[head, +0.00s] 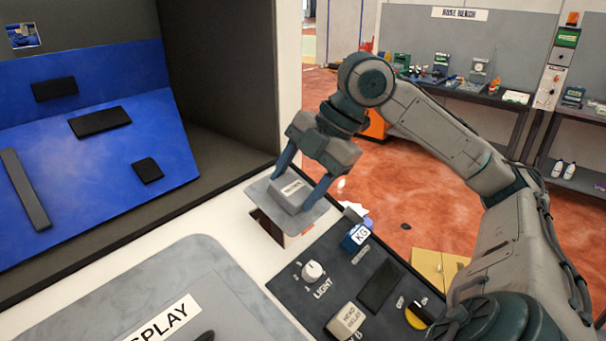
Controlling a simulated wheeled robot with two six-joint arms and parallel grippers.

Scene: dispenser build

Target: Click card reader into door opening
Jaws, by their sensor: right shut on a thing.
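My right gripper (305,178) is shut on the card reader (290,190), a light grey block with a small label on a grey flat plate. The gripper's blue fingers lie on either side of the block. The card reader appears tilted in the picture, just above the dark door opening (266,226) in the white surface. The plate hides part of the opening, and I cannot tell whether it touches the edge. My left gripper is not in view.
A dark control panel (345,270) with a white LIGHT knob (313,271), a blue box (355,236) and a yellow switch (417,317) lies right of the opening. A grey DISPLAY panel (190,275) lies at front left. A blue-backed recess is behind it.

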